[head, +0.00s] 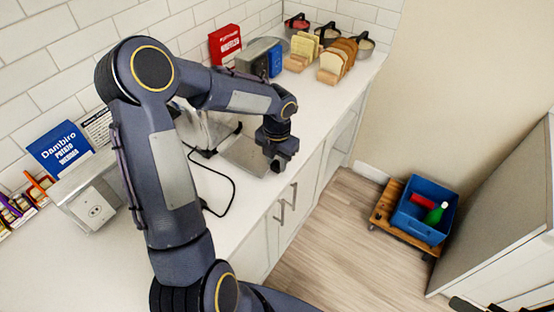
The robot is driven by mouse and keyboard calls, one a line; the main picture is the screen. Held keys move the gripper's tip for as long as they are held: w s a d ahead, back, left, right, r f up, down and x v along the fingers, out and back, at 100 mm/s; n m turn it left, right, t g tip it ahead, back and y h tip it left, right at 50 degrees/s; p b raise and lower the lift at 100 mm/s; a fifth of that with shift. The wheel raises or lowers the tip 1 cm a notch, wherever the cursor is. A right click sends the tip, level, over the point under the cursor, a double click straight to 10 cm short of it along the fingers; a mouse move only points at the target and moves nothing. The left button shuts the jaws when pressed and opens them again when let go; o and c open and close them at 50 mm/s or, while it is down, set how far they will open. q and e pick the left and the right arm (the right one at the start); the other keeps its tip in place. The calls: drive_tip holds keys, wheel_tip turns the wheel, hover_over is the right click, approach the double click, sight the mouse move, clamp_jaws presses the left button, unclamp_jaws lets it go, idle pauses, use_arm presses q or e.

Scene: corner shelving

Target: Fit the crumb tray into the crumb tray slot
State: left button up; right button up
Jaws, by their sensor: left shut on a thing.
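The crumb tray (243,154) is a flat grey metal plate, low over the white counter near its front edge. My left gripper (279,164) is at the tray's right front edge and is shut on it. A shiny metal appliance (208,130), seemingly the toaster, stands just left of the tray, largely hidden behind my left arm. The crumb tray slot cannot be made out, and I cannot tell whether the tray's far edge touches the appliance. My right gripper is not in view.
A black cord (233,190) loops on the counter beside the tray. Bread slices in wooden holders (336,62), a red box (225,44) and a blue box (62,148) stand along the back. A blue bin (424,209) sits on a wooden dolly on the floor. The front left counter is clear.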

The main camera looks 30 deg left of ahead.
sight(243, 150)
use_arm(q)
drive_tip(key=shift+w+a+p, duration=0.1)
drive_tip(key=shift+a+p, duration=0.4)
drive_tip(key=shift+a, duration=0.55)
drive_tip(key=shift+a, duration=0.3)
drive_tip(key=shift+a, duration=0.1)
drive_tip(key=shift+w+a+p, duration=0.15)
drive_tip(key=shift+a+p, duration=0.8)
drive_tip(key=shift+a, duration=0.45)
drive_tip(key=shift+w+a+p, duration=0.1)
drive_tip(key=shift+a+p, duration=0.85)
drive_tip(key=shift+a, duration=0.45)
drive_tip(key=shift+a+f, duration=0.1)
drive_tip(key=shift+a, duration=0.75)
drive_tip(key=shift+w+a, duration=0.1)
drive_tip(key=shift+a, duration=0.6)
drive_tip(key=shift+a, duration=0.5)
